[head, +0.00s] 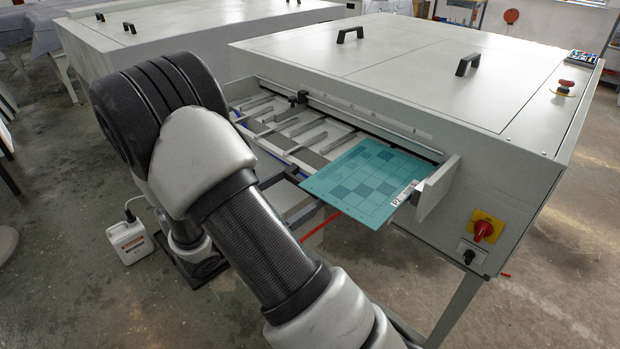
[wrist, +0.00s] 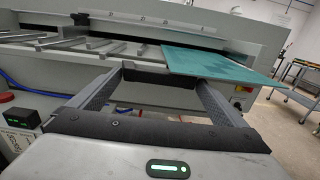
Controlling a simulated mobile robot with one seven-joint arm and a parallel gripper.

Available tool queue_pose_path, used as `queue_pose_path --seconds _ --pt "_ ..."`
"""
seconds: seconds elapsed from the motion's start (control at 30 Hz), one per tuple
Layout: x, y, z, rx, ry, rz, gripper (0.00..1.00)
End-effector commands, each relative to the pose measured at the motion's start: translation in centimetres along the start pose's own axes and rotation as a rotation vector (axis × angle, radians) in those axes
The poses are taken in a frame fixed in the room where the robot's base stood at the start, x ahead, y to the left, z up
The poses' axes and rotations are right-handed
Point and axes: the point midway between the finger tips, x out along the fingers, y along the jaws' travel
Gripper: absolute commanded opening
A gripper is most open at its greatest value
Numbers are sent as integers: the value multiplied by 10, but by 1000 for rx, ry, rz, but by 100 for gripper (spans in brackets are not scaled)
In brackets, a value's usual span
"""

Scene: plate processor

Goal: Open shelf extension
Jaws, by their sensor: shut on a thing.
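The shelf (head: 318,137) of grey slats sits at the front opening of the plate processor (head: 400,65); it also shows in the wrist view (wrist: 92,47). A teal plate (head: 362,182) lies at the shelf's right end and juts past its front edge; it is at the upper right in the wrist view (wrist: 215,62). The exact contact is hard to see.
A red rotary switch (head: 484,230) and a red stop button (head: 565,86) are on the processor's right side. A white canister (head: 130,240) stands on the floor at left. A second grey machine (head: 190,35) stands behind. Floor at lower right is clear.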

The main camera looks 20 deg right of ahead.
Motion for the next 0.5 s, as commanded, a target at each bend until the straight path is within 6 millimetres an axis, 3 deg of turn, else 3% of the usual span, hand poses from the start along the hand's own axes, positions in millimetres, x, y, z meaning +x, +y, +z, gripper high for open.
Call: queue_pose_path --seconds 0.1,0.2,0.5 --pt "-30 2 2 0 2 7 56" --pt "-44 1 1 0 1 6 56" --pt "-50 0 0 0 1 2 56"
